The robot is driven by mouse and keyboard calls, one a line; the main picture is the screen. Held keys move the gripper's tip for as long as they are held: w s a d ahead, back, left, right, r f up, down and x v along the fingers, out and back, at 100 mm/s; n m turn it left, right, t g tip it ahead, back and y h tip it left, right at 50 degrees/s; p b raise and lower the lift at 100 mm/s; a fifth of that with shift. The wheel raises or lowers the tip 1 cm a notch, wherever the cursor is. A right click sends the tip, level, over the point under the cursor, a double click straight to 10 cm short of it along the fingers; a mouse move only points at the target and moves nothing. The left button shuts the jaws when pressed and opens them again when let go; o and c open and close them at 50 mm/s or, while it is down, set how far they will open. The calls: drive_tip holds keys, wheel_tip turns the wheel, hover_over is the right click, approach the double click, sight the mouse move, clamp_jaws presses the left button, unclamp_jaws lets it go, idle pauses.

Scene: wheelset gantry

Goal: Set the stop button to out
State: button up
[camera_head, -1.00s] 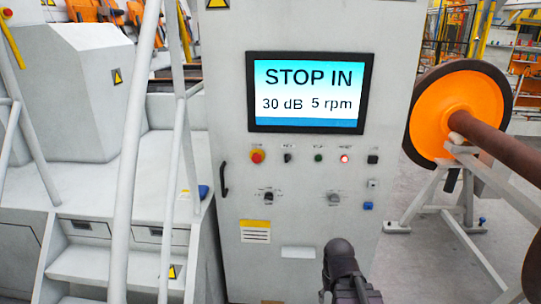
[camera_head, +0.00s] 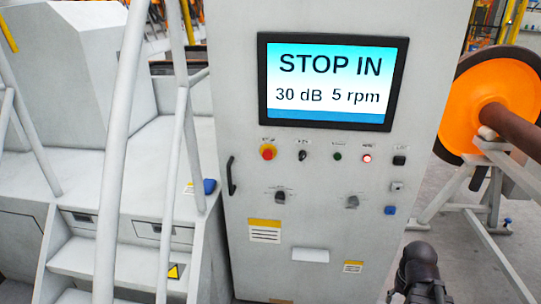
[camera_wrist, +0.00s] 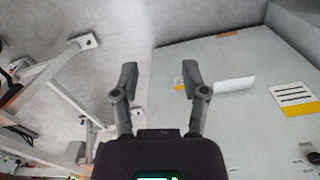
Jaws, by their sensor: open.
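In the head view my arm shows at the bottom right, below and to the right of the button. The stop button does not show clearly in the wrist view.
Right of the button are a black switch (camera_head: 302,155), a green button (camera_head: 338,156) and a lit red one (camera_head: 367,158). A black handle (camera_head: 231,175) sits at the cabinet's left edge. White railings (camera_head: 118,150) stand left; an orange wheel (camera_head: 480,95) on a stand is right.

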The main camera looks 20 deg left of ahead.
drive_tip(key=shift+d, duration=0.45)
drive_tip(key=o, duration=0.5)
drive_tip(key=w+a+r+n+t+h, duration=0.3)
drive_tip(key=w+a+r+n+t, duration=0.15)
drive_tip(key=w+a+n, duration=0.4)
drive_tip(key=w+a+r+n+t+h, duration=0.2)
drive_tip(key=w+a+r+n+t, duration=0.25)
drive_tip(key=w+a+n, duration=0.45)
drive_tip(key=a+r+n+t+y, duration=0.2)
drive_tip(key=a+n, duration=0.4)
drive_tip(key=a, duration=0.4)
drive_tip(key=a+r+n+t+y, duration=0.3)
drive_tip(key=a+r+n+t, duration=0.1)
drive_tip(key=a, duration=0.6)
drive_tip(key=a+r+n+t+y+p, duration=0.1)
drive_tip(key=a+r+n+t+y, duration=0.1)
drive_tip(key=a+n, duration=0.6)
drive_tip(key=a+r+y, duration=0.1)
drive_tip(key=a+r, duration=0.1)
drive_tip(key=a, duration=0.1)
drive_tip(key=shift+w+r+n+t, duration=0.25)
drive_tip(key=shift+r+n+t, duration=0.1)
drive_tip(key=shift+t, duration=0.05)
drive_tip(key=shift+w, duration=0.1)
